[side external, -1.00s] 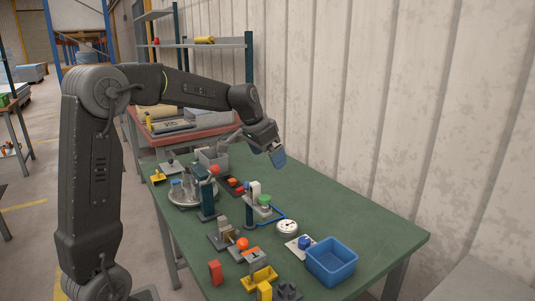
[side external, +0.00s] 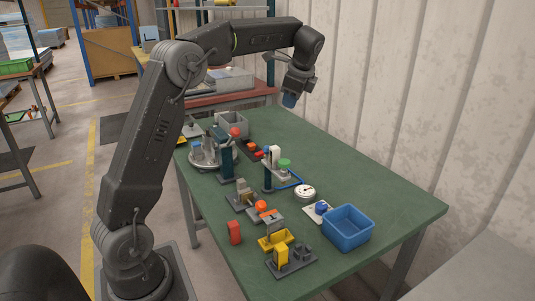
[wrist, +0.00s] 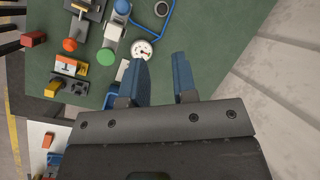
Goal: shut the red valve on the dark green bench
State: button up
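The dark green bench (side external: 345,160) carries several small fixtures. I cannot tell for sure which one is the red valve. A red-orange knob (side external: 234,132) tops a teal post near the round metal plate. An orange-red knob (side external: 261,206) sits on a grey fixture nearer the front; an orange ball (wrist: 70,45) shows at upper left in the wrist view. My gripper (side external: 289,102) hangs high above the back of the bench, fingers pointing down, apart from every fixture. In the wrist view its two blue fingers (wrist: 161,62) are spread with nothing between them.
A green-topped fixture (side external: 284,163) with a blue hose, a white dial gauge (side external: 304,193) and a blue bin (side external: 348,230) stand on the bench. A red block (side external: 234,232) and yellow parts (side external: 276,240) lie near the front. The bench's right side is clear; a corrugated wall (side external: 400,80) rises behind.

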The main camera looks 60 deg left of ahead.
jog(key=a+m+y, duration=0.1)
jog(key=w+m+g+y, duration=0.1)
jog(key=m, duration=0.1)
jog(key=shift+w+a+r, duration=0.25)
jog(key=shift+w+a, duration=0.05)
jog(key=shift+a, duration=0.05)
grip_shut()
notch_tip(320, 180, down, 18)
jog(key=m+g+y, duration=0.1)
jog(key=m+y, duration=0.1)
jog(key=x, duration=1)
jog(key=shift+w+a, duration=0.2)
jog(key=shift+a, duration=0.2)
jog(key=shift+s+a, duration=0.15)
jog(key=shift+a, duration=0.45)
jog(key=shift+s+a, duration=0.15)
jog(key=shift+a, duration=0.5)
jog(key=shift+s+a, duration=0.15)
jog(key=shift+a, duration=0.6)
